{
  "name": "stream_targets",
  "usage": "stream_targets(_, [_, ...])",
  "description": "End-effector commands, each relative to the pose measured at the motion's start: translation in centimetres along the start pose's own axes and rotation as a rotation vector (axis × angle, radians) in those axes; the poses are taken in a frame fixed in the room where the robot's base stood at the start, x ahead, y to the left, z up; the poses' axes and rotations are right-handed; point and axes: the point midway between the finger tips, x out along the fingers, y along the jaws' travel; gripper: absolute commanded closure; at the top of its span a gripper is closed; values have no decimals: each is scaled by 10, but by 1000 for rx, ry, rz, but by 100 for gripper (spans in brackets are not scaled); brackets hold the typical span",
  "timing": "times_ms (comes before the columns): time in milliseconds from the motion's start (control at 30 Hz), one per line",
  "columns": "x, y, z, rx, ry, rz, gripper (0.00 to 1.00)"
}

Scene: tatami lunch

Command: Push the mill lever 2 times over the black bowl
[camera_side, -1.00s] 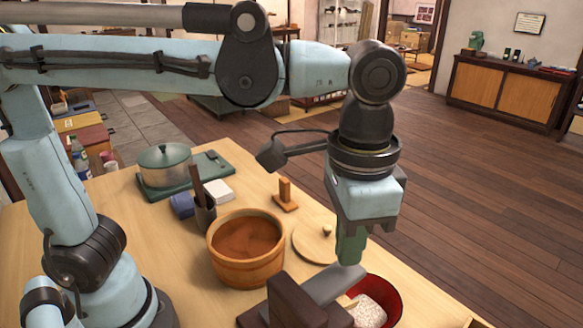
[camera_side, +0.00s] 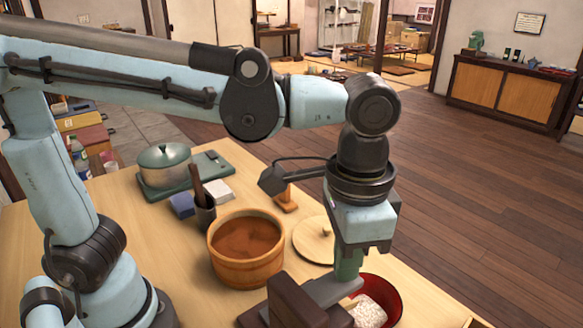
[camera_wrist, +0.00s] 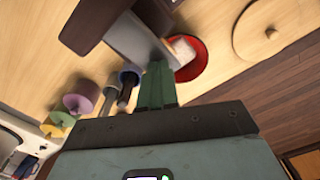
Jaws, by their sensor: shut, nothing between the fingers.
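The mill (camera_side: 292,302) is a dark brown block at the front edge of the side view, partly cut off. Its flat grey lever (camera_side: 328,291) sticks out to the right toward the bowl. The bowl (camera_side: 388,293) shows a red inside and holds a pale, grainy heap; its outer colour is hardly visible. My gripper (camera_side: 347,275) points down with its green fingers shut and empty, their tips at the lever, seemingly touching it. In the wrist view the fingers (camera_wrist: 157,80) reach the grey lever (camera_wrist: 138,40), with the red-lined bowl (camera_wrist: 187,58) just beside.
A round wooden lid (camera_side: 312,243) lies behind the lever. A utensil holder (camera_side: 205,215), a lidded pot (camera_side: 165,165) and a small wooden stand (camera_side: 286,201) are farther back.

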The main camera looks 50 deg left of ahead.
Motion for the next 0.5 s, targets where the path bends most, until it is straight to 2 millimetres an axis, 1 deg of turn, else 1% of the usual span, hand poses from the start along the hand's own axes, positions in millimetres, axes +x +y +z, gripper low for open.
stream_targets(233, [9, 0, 0, 0, 0, 0, 100])
stream_targets(500, [8, 0, 0, 0, 1, 0, 100])
